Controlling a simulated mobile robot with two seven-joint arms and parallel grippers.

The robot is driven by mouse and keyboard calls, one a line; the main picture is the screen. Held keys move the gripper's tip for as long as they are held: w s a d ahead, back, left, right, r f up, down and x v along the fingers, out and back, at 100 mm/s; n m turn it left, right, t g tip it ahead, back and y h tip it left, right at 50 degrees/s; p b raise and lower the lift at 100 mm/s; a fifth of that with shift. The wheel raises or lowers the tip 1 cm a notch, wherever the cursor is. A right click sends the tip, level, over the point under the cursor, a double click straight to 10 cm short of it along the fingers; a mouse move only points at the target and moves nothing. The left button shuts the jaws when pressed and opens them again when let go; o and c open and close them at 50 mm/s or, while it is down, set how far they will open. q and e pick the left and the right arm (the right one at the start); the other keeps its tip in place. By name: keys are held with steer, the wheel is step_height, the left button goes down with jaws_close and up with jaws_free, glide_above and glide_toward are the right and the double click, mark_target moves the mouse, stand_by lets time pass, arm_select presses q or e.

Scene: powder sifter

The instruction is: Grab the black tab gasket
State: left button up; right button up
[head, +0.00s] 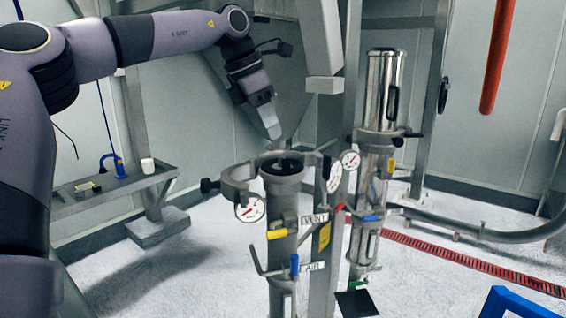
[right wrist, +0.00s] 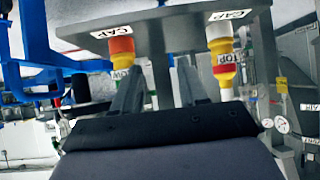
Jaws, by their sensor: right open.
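A black ring-like piece (head: 283,166), which looks like the gasket, lies in the open top of the near metal column (head: 283,210). A tab on it cannot be made out clearly. My left gripper (head: 271,130) points down just above and slightly left of that opening, apart from it. It is seen nearly edge-on, so its jaw gap does not show. My right gripper (right wrist: 158,72) is open and empty in the right wrist view, and no gasket shows there.
A polished tall cylinder (head: 384,90) stands to the right. A dark ring (head: 444,95) hangs on the frame. A side shelf (head: 120,190) holds a white cup (head: 148,165). Capped bottles (right wrist: 222,65) hang from a rack near my right gripper.

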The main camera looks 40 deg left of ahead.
mark_target(283, 159)
arm_select(q)
steer(key=p+x, duration=0.1)
steer(key=x, duration=0.6)
steer(key=shift+r, duration=0.1)
jaws_close()
